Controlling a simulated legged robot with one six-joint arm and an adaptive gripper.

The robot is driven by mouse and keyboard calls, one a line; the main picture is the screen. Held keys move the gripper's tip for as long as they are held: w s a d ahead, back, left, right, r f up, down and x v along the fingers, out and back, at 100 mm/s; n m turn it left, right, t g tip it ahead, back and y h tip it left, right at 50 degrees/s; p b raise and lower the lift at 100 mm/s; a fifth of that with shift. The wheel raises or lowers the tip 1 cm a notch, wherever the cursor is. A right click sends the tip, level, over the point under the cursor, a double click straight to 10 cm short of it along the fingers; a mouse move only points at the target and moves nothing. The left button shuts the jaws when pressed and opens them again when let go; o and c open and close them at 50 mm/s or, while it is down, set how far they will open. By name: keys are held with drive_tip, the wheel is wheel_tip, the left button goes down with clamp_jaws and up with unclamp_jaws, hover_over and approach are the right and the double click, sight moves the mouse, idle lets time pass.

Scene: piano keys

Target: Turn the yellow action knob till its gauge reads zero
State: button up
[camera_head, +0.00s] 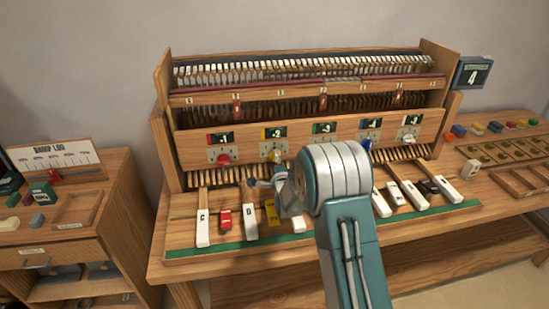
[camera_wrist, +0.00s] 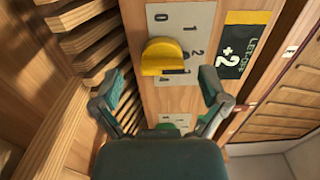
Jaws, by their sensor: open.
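The yellow knob (camera_head: 275,155) is on the wooden front panel, second from the left. In the wrist view the yellow knob (camera_wrist: 165,57) sits on a grey dial plate (camera_wrist: 187,18) with printed numbers, 0 and 4 among them. Its yellow-edged gauge (camera_wrist: 243,47) is labelled LET-OFF and reads +2; the gauge (camera_head: 274,132) also shows in the head view. My gripper (camera_wrist: 159,88) is open and empty, its fingertips apart and just short of the knob, not touching it. In the head view my gripper (camera_head: 266,180) is below the knob, partly hidden by my wrist.
Red (camera_head: 224,159), blue (camera_head: 367,144) and white (camera_head: 409,138) knobs share the panel. Loose keys, including a yellow one (camera_head: 272,213), lie below on the wooden bench. A wooden slatted row (camera_wrist: 93,40) runs close beside my gripper.

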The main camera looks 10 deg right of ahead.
drive_tip(key=shift+w+a, duration=0.1)
drive_tip(key=shift+w, duration=0.85)
drive_tip(key=shift+w+d, duration=0.25)
drive_tip(key=shift+d, duration=0.2)
drive_tip(key=shift+a, duration=0.2)
drive_tip(key=c, duration=1.2)
drive_tip(key=shift+o, duration=0.2)
drive_tip(key=shift+n, duration=0.3)
drive_tip(key=n, duration=0.4)
drive_tip(key=shift+f, duration=0.1)
drive_tip(key=shift+n, duration=2)
drive_tip(key=shift+s+f, duration=0.1)
